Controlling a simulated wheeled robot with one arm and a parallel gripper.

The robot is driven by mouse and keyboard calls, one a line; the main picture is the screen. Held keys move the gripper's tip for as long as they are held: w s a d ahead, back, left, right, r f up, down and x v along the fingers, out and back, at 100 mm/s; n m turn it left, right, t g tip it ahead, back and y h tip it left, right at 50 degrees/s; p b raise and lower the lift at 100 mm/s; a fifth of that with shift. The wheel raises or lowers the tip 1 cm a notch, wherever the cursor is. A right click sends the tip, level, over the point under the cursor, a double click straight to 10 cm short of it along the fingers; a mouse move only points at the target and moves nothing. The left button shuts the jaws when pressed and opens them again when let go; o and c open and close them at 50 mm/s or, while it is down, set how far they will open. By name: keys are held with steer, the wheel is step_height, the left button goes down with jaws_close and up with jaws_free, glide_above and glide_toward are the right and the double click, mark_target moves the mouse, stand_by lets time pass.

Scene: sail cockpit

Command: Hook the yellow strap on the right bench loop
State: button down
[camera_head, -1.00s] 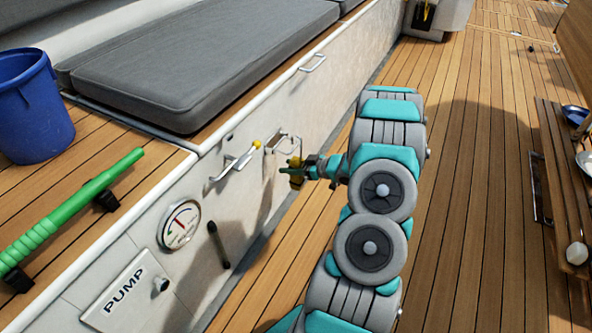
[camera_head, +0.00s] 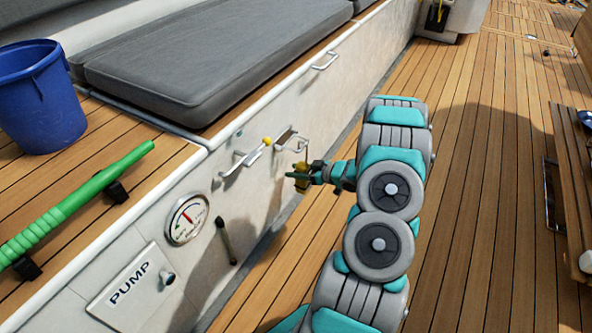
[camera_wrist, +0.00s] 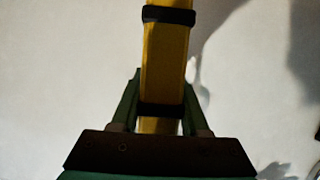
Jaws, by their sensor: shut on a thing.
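The yellow strap (camera_head: 301,178) is between the jaws of my gripper (camera_head: 298,176), close in front of the white bench side. In the wrist view the strap (camera_wrist: 163,62) stands upright between the green fingers, with a black band above and another at finger level. My gripper (camera_wrist: 160,112) is shut on it. A metal loop (camera_head: 281,143) sticks out from the bench side, just above and left of the strap. Thin metal runs down near the strap's top; I cannot tell whether it is hooked. A second metal loop (camera_head: 325,60) is higher up the bench side.
A lever with a yellow knob (camera_head: 267,141) is left of the nearer loop. A gauge (camera_head: 187,218), a dark handle (camera_head: 225,240) and a PUMP panel (camera_head: 130,285) are on the near bench side.

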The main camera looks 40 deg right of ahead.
mark_target(308, 172)
steer(key=shift+c, duration=1.6)
jaws_free()
steer(key=shift+p+v, duration=0.4)
steer(key=shift+v, duration=3.55)
